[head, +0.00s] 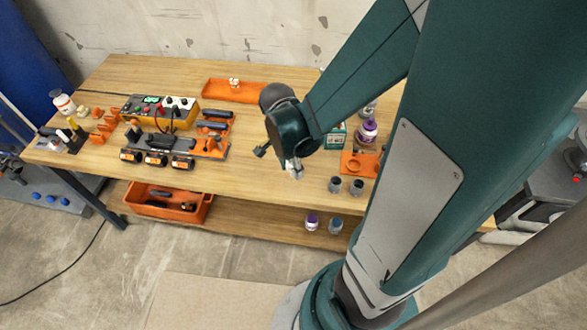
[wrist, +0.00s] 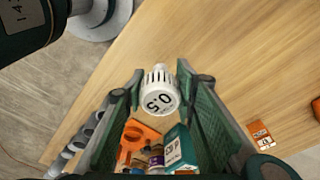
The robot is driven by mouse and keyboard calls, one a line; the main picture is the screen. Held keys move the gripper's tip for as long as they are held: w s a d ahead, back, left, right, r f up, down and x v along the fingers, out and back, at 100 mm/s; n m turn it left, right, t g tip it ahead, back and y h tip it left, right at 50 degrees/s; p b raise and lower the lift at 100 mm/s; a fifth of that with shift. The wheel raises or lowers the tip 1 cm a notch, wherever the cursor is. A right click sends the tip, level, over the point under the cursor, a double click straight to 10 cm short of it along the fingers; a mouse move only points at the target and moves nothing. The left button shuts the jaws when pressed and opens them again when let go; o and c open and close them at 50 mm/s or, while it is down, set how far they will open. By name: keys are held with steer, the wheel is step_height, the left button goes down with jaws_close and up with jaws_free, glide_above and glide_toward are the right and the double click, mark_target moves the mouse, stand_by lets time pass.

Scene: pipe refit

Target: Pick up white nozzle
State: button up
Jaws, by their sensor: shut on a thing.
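The white nozzle (wrist: 160,92) is a ribbed round piece with dark "0.5" lettering on its face and a narrower end pointing away. It sits between the two fingers of my gripper (wrist: 160,76) in the wrist view, which are shut on it. In the head view my gripper (head: 293,170) hangs over the front middle of the wooden bench (head: 255,176). There the nozzle is too small and too covered by the fingers to make out clearly.
An orange tray (head: 222,92) with a small white item stands at the back. To the right are an orange holder (head: 350,167), a purple bottle (head: 367,131) and grey cups (head: 335,184). Tools and a yellow device (head: 184,116) fill the left. An orange bin (head: 160,211) sits below.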

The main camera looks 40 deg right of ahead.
steer(key=shift+r+p, duration=1)
steer(key=shift+r, duration=2.55)
steer(key=shift+d, duration=0.1)
